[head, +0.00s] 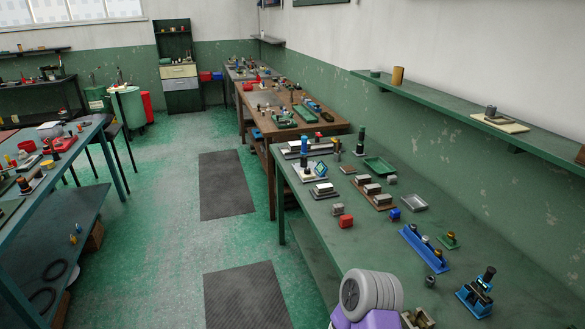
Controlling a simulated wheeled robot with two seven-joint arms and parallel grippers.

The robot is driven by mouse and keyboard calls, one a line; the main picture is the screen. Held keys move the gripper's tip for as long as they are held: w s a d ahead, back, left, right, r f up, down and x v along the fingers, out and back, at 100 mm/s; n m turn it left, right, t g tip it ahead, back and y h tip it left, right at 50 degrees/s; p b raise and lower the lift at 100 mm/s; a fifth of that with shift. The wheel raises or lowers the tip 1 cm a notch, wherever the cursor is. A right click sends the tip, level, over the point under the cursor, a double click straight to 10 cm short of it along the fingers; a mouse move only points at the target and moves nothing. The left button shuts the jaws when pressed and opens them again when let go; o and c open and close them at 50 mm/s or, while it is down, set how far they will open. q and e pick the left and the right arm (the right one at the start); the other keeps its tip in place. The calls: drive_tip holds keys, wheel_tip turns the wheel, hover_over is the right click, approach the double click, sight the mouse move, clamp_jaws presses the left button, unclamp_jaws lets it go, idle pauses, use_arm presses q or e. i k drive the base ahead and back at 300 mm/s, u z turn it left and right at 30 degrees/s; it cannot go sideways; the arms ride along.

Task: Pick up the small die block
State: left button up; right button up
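Several small blocks stand on the green workbench to the right, and I cannot tell for sure which is the small die block. Grey pale-topped blocks (372,189) stand in a row on a brown board (387,205). A small grey piece (391,180) stands behind them. A grey and purple part of my own arm shows at the bottom. Neither gripper can be made out.
A wall shelf (455,112) runs above. The floor aisle with dark mats (247,297) is clear.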

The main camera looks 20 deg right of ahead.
sight(324, 188)
drive_tip(key=i, duration=3.25)
drive_tip(key=z, duration=1.95)
